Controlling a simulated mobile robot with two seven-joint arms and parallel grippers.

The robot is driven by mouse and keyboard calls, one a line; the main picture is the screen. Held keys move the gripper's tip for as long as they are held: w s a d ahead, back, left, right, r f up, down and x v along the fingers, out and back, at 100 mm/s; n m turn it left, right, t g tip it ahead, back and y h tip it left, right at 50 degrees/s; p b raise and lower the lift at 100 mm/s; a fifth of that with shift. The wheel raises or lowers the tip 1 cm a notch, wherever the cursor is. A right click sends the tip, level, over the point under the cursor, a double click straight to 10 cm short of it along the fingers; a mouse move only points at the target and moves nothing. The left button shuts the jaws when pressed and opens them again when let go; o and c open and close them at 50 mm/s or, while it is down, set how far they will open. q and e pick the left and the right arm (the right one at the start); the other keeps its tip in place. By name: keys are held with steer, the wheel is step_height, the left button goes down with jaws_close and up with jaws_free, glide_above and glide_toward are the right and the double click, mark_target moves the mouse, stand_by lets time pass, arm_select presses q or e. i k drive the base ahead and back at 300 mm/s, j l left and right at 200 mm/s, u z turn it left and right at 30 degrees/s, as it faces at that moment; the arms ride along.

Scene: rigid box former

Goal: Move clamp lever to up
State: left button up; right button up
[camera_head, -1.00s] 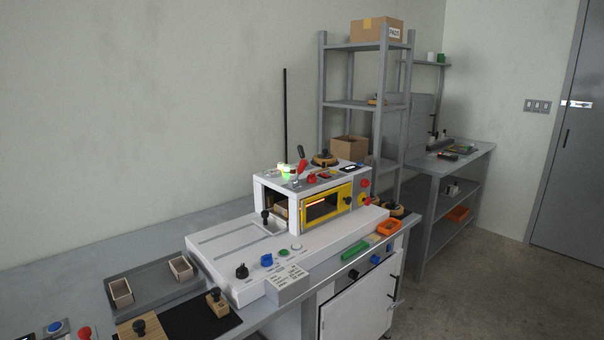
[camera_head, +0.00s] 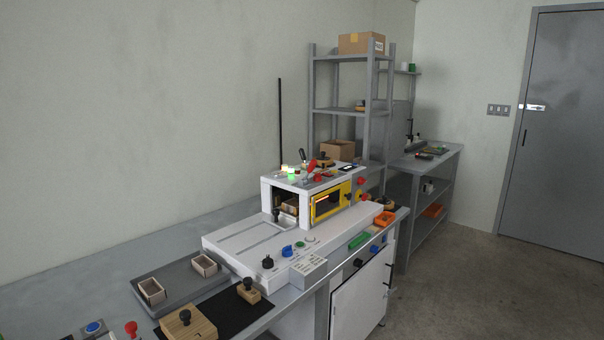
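The white box-forming machine (camera_head: 232,240) stands on the grey bench. On top of its housing are a small lever with a black handle (camera_head: 303,156) and a red lever-like part (camera_head: 312,165) beside it. They are small and overlap, so I cannot tell for certain which one is the clamp lever or its exact position. A lit green lamp (camera_head: 291,172) is just left of them. A yellow-framed window (camera_head: 346,190) is on the housing front. Neither of my grippers is in view.
A grey tray (camera_head: 187,298) with two small open boxes (camera_head: 152,290) lies at the left. Wooden blocks with black knobs (camera_head: 190,326) are in front. A shelf rack (camera_head: 313,95) stands behind the machine. Free floor (camera_head: 480,285) lies to the right.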

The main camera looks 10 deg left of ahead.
mark_target(312, 164)
steer(key=k+j, duration=0.45)
steer(key=j, duration=0.25)
steer(key=i+j, duration=0.15)
steer(key=j, duration=0.25)
steer(key=k, duration=0.5)
steer(key=i+l+u, duration=0.1)
steer(key=u, duration=0.25)
steer(key=i+l+u, duration=0.1)
steer(key=u, duration=0.25)
steer(key=i+l+u, duration=0.1)
steer(key=u, duration=0.25)
steer(key=i+l+u, duration=0.2)
steer(key=l, duration=0.2)
steer(key=l+u, duration=0.25)
steer(key=l, duration=0.15)
steer(key=i+l+u, duration=0.1)
steer(key=l, duration=0.45)
steer(key=i+l+u, duration=0.15)
steer(key=l, duration=0.4)
steer(key=l+u, duration=0.1)
steer(key=l, duration=0.5)
steer(key=i, duration=0.05)
